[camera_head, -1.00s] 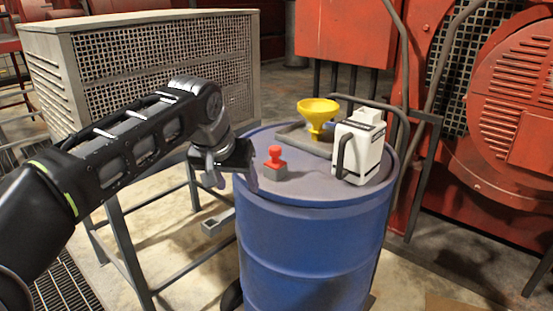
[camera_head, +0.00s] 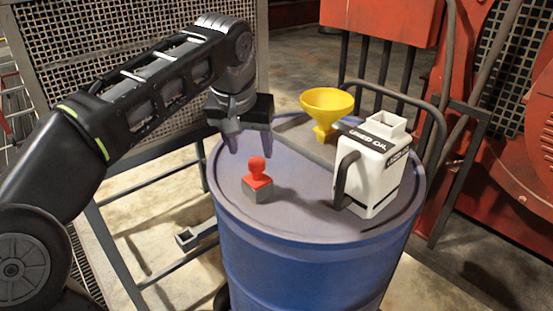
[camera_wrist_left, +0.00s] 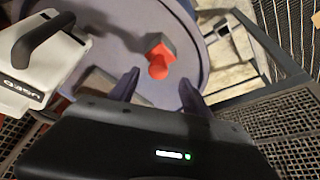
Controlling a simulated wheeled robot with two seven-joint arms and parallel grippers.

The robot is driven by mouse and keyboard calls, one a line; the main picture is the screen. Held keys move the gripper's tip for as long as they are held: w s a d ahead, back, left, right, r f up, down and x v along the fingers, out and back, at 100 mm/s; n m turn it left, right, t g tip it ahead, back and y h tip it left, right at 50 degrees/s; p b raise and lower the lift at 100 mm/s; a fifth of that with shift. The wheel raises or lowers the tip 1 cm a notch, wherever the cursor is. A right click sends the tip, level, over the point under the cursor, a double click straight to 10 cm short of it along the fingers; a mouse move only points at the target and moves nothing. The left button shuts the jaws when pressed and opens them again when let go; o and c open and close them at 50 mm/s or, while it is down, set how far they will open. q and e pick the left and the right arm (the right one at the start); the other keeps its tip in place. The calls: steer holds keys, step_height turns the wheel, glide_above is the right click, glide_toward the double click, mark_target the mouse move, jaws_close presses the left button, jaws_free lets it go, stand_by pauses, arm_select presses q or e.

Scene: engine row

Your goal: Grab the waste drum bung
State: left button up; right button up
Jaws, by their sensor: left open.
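The bung (camera_head: 257,174) is a red knob on a red and grey square base, standing upright on top of the blue drum (camera_head: 300,262). In the left wrist view the bung (camera_wrist_left: 158,62) lies beyond my fingertips, roughly between their lines. My left gripper (camera_head: 251,148) is open and empty. In the head view its fingers point down just above and behind the bung, apart from it. The gripper also shows in the left wrist view (camera_wrist_left: 158,80). My right gripper is in neither view.
A white used-oil jug (camera_head: 371,172) with a black handle stands on the drum to the right of the bung. A yellow funnel (camera_head: 327,108) stands behind. A grey metal stand (camera_head: 150,267) is left of the drum. Red machinery (camera_head: 515,140) is at right.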

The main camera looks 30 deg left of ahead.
mark_target(255, 161)
arm_select(q)
steer(key=shift+w+r, duration=0.1)
steer(key=shift+w, duration=0.05)
steer(key=shift+x, duration=1.3)
steer(key=shift+p+x, duration=0.65)
steer(key=shift+x, duration=1.95)
steer(key=shift+w, duration=0.1)
steer(key=shift+c, duration=0.3)
